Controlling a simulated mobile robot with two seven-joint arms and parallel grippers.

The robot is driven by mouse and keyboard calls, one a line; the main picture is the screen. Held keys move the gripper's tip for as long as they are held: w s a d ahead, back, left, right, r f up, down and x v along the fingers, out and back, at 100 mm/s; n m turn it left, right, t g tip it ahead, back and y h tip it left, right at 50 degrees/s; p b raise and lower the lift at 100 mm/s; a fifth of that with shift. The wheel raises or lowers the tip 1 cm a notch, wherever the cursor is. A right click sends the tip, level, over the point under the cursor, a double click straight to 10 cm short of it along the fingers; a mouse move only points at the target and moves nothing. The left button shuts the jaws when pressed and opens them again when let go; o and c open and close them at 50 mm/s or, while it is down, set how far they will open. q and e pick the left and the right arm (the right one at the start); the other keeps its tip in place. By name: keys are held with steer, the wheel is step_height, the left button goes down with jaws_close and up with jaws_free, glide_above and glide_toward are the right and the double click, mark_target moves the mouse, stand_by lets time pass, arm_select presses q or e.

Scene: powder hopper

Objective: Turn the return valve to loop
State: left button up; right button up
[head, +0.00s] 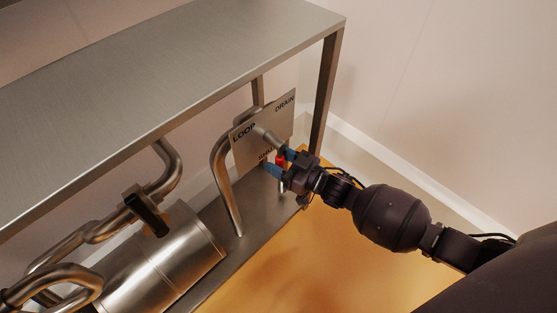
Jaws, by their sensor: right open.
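The return valve has a flat metal plate (246,152) marked LOOP at its left and DRAIN at its upper right. A third label low on the plate is partly covered. A grey round stub (268,137) stands out from the plate. A red handle part (280,159) shows below the stub, near the lower label. My right gripper (280,163) is open, with its blue fingertips on either side of the red part in the picture. I cannot tell whether they touch it. The gripper hides part of the handle. My left gripper is not in view.
A steel shelf (170,75) runs above the valve, with a leg (325,90) to its right. A bent pipe (221,165) passes behind the plate. A steel cylinder (160,265) and more pipes stand at the lower left. The orange floor (300,260) in front is clear.

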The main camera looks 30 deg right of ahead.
jaws_close()
stand_by(0.3)
steer(key=shift+a, duration=0.15)
